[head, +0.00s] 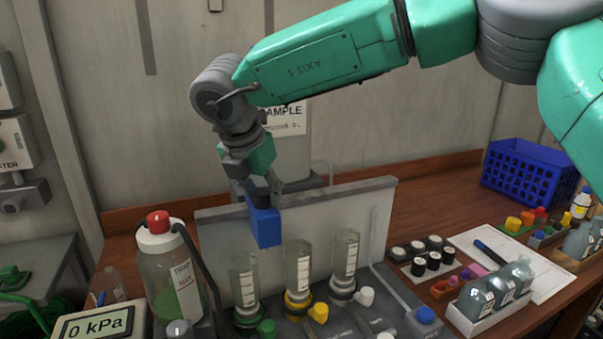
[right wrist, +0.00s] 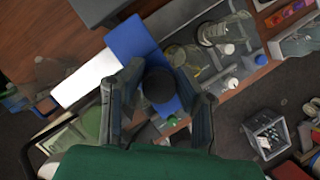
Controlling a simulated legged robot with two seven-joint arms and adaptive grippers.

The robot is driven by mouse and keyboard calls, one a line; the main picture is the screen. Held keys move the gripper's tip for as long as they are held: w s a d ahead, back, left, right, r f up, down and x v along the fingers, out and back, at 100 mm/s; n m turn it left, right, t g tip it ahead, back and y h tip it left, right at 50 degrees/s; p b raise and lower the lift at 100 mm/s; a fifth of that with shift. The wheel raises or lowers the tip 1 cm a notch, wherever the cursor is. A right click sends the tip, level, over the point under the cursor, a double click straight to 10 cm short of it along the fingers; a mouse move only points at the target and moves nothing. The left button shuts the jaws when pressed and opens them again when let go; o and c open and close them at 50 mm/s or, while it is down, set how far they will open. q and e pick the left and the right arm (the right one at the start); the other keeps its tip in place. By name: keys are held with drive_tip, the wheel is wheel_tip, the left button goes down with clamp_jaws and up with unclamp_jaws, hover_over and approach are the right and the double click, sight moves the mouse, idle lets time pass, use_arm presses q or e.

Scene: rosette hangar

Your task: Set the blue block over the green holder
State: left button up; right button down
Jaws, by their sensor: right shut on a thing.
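The blue block (head: 263,228) hangs upright under my right gripper (head: 257,190), which is shut on it. The block is above and slightly right of the left clear cylinder (head: 245,281), in front of the pale panel. The green holder (head: 247,318) is the green-ringed seat at that cylinder's foot, with a green tap (head: 266,328) beside it. The block is apart from the holder. In the right wrist view the block (right wrist: 131,38) shows between and beyond the fingers, with a dark round part over it. My left gripper is not in view.
A yellow-ringed cylinder (head: 298,270) and a white-tapped cylinder (head: 344,262) stand to the right. A red-capped trap bottle (head: 168,270) and dark hose are at left. The pale panel (head: 330,220) rises behind. A blue basket (head: 525,172) stands at back right.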

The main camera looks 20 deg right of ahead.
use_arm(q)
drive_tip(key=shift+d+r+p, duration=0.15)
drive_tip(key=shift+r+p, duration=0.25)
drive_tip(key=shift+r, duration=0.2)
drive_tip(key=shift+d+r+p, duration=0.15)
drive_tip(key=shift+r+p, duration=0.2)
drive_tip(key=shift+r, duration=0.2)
use_arm(e)
drive_tip(key=a, duration=0.5)
drive_tip(key=shift+s+a, duration=0.3)
